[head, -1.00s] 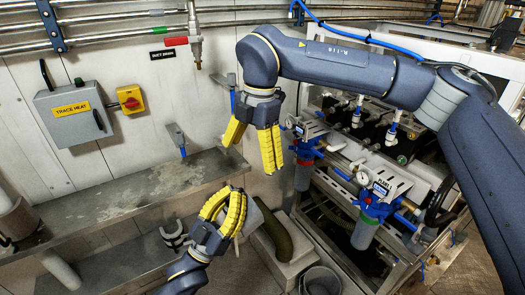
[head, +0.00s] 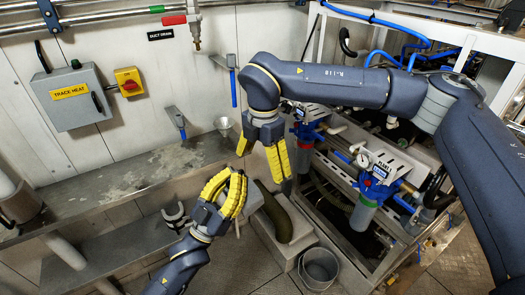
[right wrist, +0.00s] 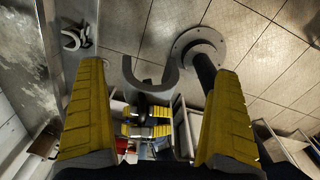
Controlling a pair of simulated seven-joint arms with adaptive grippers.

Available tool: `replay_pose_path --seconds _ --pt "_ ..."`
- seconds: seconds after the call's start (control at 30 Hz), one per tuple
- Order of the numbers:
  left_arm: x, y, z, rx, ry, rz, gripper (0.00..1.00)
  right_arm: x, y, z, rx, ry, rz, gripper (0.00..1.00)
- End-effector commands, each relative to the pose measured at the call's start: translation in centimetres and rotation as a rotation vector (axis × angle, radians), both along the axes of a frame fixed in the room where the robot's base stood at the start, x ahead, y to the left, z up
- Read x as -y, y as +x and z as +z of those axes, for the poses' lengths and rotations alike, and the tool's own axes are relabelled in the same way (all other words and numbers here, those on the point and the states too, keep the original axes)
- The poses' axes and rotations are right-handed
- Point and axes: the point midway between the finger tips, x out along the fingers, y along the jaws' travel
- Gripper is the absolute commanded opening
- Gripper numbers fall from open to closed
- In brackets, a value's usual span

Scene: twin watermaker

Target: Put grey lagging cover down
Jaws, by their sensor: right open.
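My left gripper (head: 236,190) is low in the middle of the head view, its yellow fingers closed together at a curved grey piece, the lagging cover (head: 254,197), which is partly hidden behind them. In the right wrist view the cover (right wrist: 150,77) is a grey C-shape, just beyond the left gripper's yellow fingers (right wrist: 146,130). My right gripper (head: 262,152) is open and empty, pointing down, above and slightly right of the left gripper. Its two fingers frame the right wrist view (right wrist: 158,112), with the cover between them in the picture but apart from them.
A metal shelf (head: 110,195) runs along the wall, with a pale U-shaped saddle (head: 174,216) on the ledge below. Filter housings (head: 366,205) crowd the right.

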Motion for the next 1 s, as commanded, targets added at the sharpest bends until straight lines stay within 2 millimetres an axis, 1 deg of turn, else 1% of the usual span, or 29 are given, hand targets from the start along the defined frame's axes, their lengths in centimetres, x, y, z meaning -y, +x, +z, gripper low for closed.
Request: replay_pose_path --seconds 0.03,0.1,0.3,0.67,0.77,1.0 --pt "0.0 0.0 0.1 0.002 -0.001 0.0 0.0 0.0 0.0 -0.6 -0.002 0.001 0.0 1.0" --pt "0.0 0.0 0.1 0.002 -0.001 0.0 0.0 0.0 0.0 -1.2 -0.001 0.001 0.001 1.0" --pt "0.0 0.0 0.1 0.002 -0.001 0.0 0.0 0.0 0.0 -2.2 -0.001 0.001 0.001 1.0" --pt "0.0 0.0 0.1 0.002 -0.001 0.0 0.0 -0.1 0.0 -2.4 0.0 0.0 0.001 1.0" --pt "0.0 0.0 0.1 0.002 -0.001 0.0 0.0 -0.1 0.0 -2.3 0.0 0.0 0.001 0.9" --pt "0.0 0.0 0.1 0.002 -0.001 0.0 0.0 -0.1 0.0 -2.3 0.001 0.001 0.001 0.62"
